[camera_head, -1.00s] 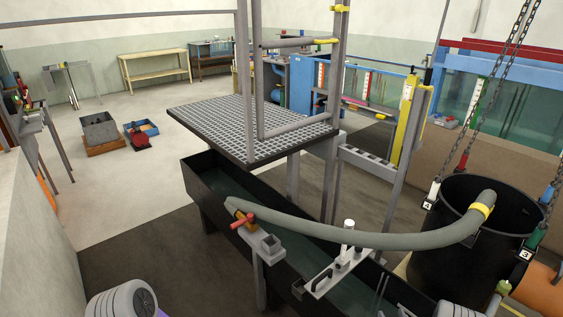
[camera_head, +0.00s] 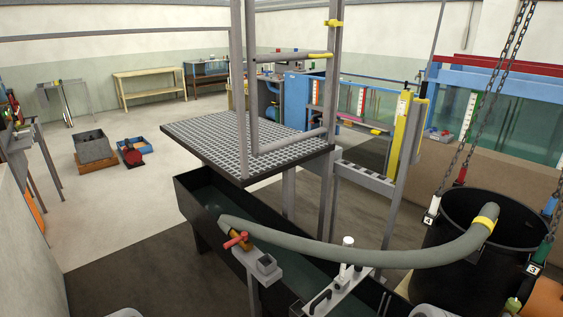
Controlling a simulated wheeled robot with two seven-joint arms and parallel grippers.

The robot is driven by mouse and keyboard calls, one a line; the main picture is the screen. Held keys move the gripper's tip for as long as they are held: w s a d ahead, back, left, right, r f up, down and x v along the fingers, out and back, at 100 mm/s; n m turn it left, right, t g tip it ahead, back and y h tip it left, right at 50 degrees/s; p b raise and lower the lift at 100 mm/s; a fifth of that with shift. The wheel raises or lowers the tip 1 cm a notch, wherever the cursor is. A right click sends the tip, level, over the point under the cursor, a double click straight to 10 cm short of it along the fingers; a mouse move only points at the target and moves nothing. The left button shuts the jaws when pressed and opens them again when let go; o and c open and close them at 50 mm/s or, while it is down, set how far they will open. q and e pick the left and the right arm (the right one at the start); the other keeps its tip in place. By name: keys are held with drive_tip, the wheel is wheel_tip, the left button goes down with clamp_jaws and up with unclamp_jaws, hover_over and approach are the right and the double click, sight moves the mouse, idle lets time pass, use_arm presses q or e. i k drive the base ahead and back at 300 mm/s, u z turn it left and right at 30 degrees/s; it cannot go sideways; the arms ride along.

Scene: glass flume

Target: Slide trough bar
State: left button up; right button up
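The long black trough (camera_head: 190,205) runs from the middle of the view to the lower right, with dark water inside. A light grey slotted bar (camera_head: 338,291) lies across it near the bottom edge, with a white-topped upright post (camera_head: 346,257) on it. Another grey bracket (camera_head: 265,264) with a red-handled orange valve stands at the trough's near side. Neither of my grippers is in view. Only small pale rounded parts, probably of my arms, show at the bottom edge. No contact with the bar is visible.
A thick grey-green hose (camera_head: 350,255) arches over the trough and bar to a black round tank (camera_head: 462,258) hung on chains at the right. A grating platform (camera_head: 235,140) with grey posts stands over the trough's far part. Floor at the left is mostly clear.

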sight(323, 304)
drive_tip(key=u, duration=1.05)
drive_tip(key=i, duration=0.85)
drive_tip(key=z, duration=1.05)
